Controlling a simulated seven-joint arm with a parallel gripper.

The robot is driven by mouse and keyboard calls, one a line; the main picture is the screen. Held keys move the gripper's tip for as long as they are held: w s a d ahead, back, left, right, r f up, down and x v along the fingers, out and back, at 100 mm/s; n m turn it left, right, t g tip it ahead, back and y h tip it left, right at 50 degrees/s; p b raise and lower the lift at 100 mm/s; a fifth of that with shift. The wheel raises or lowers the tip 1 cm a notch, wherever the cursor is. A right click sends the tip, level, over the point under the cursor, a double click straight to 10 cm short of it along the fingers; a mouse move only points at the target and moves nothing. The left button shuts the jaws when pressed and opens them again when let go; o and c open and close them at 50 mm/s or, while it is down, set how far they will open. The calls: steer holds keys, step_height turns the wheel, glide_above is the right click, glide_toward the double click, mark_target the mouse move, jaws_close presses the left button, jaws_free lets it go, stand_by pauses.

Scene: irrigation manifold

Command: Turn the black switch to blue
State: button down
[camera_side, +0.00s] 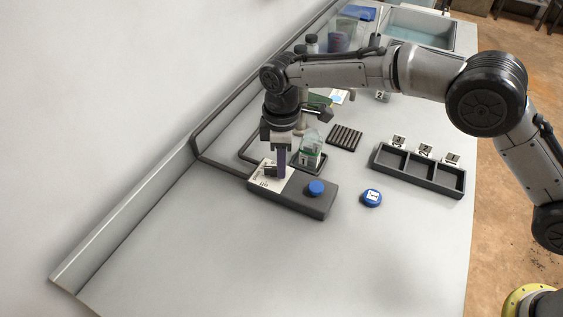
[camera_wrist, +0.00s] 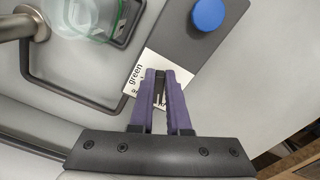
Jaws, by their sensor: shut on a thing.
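The black switch (camera_wrist: 159,88) sits on the white label plate (camera_side: 263,185) at the left end of a dark grey control box (camera_side: 312,201). My gripper (camera_side: 278,168) points straight down over the plate. In the wrist view its purple fingers (camera_wrist: 160,76) are shut on the switch, one on each side. The word "green" (camera_wrist: 135,73) shows on the plate beside the fingers; other lettering is partly covered. I cannot read a "blue" mark or tell clearly which word the switch points to.
A round blue button (camera_side: 316,187) rises from the box's right end. A blue lid (camera_side: 371,197) marked 1 lies to the right. A glass jar (camera_side: 311,147) on a stand, a ribbed black rack (camera_side: 345,138) and a compartment tray (camera_side: 418,178) stand behind. The front bench is clear.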

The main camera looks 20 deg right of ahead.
steer(key=shift+m, duration=0.3)
steer(key=m, duration=0.4)
steer(key=shift+s+a, duration=0.25)
steer(key=shift+s, duration=0.1)
steer(key=shift+s+a+m, duration=0.1)
steer(key=shift+a+m, duration=0.05)
steer(key=shift+m, duration=1.1)
steer(key=shift+s+a+m, duration=0.1)
steer(key=shift+m, duration=1.15)
steer(key=c, duration=0.9)
jaws_free()
step_height(320, 180, up, 14)
steer(key=shift+f, duration=0.1)
